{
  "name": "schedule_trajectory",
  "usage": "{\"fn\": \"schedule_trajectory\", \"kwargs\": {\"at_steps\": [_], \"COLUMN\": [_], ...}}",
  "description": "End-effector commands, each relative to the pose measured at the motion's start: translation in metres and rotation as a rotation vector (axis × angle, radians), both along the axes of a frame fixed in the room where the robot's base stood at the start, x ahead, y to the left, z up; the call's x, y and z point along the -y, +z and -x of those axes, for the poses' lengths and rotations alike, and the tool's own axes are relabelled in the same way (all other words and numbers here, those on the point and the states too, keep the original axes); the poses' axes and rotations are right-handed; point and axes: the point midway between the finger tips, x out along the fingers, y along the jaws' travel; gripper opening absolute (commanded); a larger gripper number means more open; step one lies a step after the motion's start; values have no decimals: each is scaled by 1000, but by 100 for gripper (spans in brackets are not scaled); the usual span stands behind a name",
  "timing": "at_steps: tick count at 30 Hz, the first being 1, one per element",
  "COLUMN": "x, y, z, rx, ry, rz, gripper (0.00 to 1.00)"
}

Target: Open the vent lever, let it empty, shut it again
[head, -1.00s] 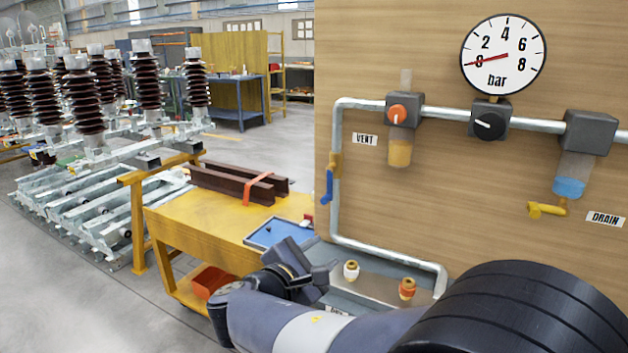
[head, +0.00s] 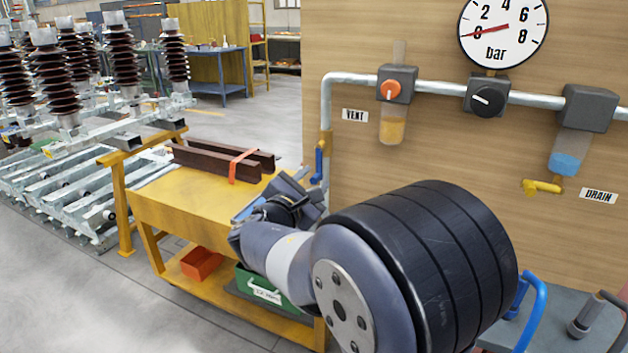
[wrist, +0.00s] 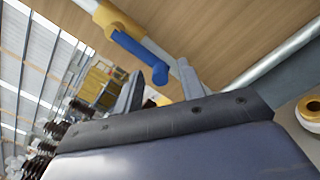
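The vent lever (head: 320,161) is blue and hangs down from a brass valve (head: 326,140) on the vertical pipe, left of the VENT label (head: 355,115). In the head view my gripper (head: 312,192) is just below the lever. The pressure gauge (head: 503,30) has its red needle near 0.
An orange knob (head: 390,89), a black knob (head: 487,97) and a yellow drain lever (head: 541,186) sit on the wooden panel (head: 450,150). A yellow bench (head: 170,205) with brown beams (head: 225,162) stands left. Blue and grey handles (head: 535,310) are at lower right.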

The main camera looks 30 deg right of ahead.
Motion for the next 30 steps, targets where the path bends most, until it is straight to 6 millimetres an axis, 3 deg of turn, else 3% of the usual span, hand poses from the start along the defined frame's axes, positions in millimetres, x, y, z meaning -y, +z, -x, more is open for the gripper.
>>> {"fn": "schedule_trajectory", "kwargs": {"at_steps": [13, 27, 30], "x": [9, 9, 9], "y": [0, 0, 0], "z": [-7, -6, -6], "rx": [-1, 0, 1], "ry": [0, -1, -1], "rz": [1, 0, 0], "gripper": [38, 0, 0]}}
